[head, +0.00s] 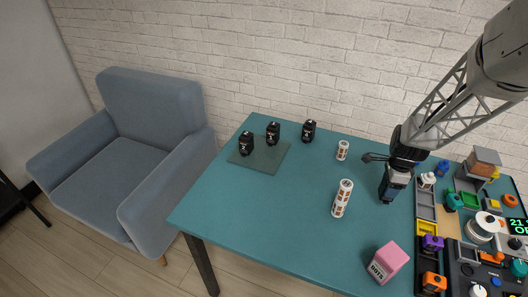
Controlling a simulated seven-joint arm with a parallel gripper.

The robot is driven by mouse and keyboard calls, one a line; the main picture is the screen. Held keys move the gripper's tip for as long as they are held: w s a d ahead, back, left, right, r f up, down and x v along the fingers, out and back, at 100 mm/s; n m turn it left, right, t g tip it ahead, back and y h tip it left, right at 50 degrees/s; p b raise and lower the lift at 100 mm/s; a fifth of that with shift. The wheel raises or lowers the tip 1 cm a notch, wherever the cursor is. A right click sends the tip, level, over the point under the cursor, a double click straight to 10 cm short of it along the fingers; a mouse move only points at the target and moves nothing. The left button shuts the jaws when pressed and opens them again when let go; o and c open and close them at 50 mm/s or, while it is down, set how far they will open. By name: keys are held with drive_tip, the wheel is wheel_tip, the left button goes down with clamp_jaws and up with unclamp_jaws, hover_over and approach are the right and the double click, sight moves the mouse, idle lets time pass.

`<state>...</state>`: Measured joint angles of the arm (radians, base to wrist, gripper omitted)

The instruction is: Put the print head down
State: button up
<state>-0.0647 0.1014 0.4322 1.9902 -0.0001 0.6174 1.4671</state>
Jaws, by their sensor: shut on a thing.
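My gripper (388,198) points down over the right part of the teal table. It is shut on a small dark thing, which I take to be the print head. The jaws hide most of it, and its shape is too small to make out. I cannot tell whether it touches the table top. Three black pieces with white marks stand at the back left: one (246,143) and another (273,133) on a dark green mat (264,160), and a third (309,132) just right of the mat.
A pink box (389,262) is at the front. Crowded trays and devices (427,205) fill the right side. The table's (255,210) left middle is clear.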

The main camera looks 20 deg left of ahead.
drive_tip(key=s+a+n, duration=0.2)
drive_tip(key=a, duration=1)
drive_tip(key=s+a+n, duration=0.2)
drive_tip(key=s+a, duration=0.1)
drive_tip(key=a, duration=1)
drive_tip(key=s+a+r+n, duration=0.1)
drive_tip(key=s+a+n, duration=0.2)
drive_tip(key=a, duration=1)
drive_tip(key=shift+a, duration=0.2)
drive_tip(key=shift+w+a, duration=0.1)
drive_tip(key=shift+w, duration=0.1)
approach(260, 158)
drive_tip(key=shift+s+d+f, duration=0.2)
drive_tip(key=shift+s+d, duration=0.15)
drive_tip(key=shift+s, duration=0.05)
drive_tip(key=shift+w, duration=0.15)
drive_tip(key=shift+w+a, duration=0.2)
drive_tip(key=shift+f, duration=1.8)
drive_tip(key=shift+f, duration=0.15)
